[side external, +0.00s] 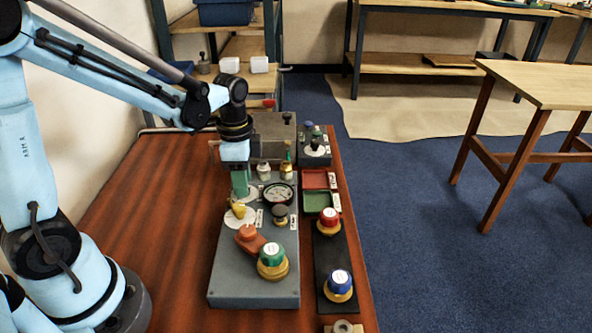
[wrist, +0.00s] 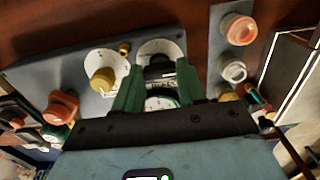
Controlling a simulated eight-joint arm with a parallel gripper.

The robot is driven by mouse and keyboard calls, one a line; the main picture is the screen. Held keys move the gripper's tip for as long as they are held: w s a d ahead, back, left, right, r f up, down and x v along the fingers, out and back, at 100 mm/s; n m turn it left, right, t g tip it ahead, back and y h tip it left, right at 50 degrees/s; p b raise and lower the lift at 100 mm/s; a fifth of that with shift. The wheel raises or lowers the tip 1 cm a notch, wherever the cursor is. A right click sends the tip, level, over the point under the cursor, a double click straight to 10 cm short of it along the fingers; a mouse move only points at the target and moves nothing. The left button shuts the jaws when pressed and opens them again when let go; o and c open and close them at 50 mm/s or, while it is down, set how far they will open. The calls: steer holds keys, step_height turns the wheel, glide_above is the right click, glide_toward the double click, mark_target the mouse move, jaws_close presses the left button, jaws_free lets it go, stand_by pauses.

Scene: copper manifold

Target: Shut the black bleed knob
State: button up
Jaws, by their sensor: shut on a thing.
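The black bleed knob (wrist: 158,68) stands on a white round dial plate (wrist: 160,46) on the grey manifold panel. In the wrist view it sits between the two green fingers of my gripper (wrist: 158,82), which is shut on it. In the side view my gripper (side external: 240,190) points down onto the panel (side external: 230,285) and hides the knob. The knob's exact turn against the dial marks cannot be read.
A yellow knob (side external: 237,209) on a white dial is close beside my gripper. A gauge (side external: 278,193), a dark knob (side external: 280,214), an orange knob (side external: 248,238) and a green knob (side external: 271,258) are also near. Bare wood (side external: 150,230) lies left of the panel.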

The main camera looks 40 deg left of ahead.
steer(key=shift+c, duration=0.5)
steer(key=shift+n, duration=0.4)
steer(key=n, duration=1.2)
steer(key=shift+n, duration=0.4)
steer(key=n, duration=0.4)
steer(key=shift+n, duration=0.3)
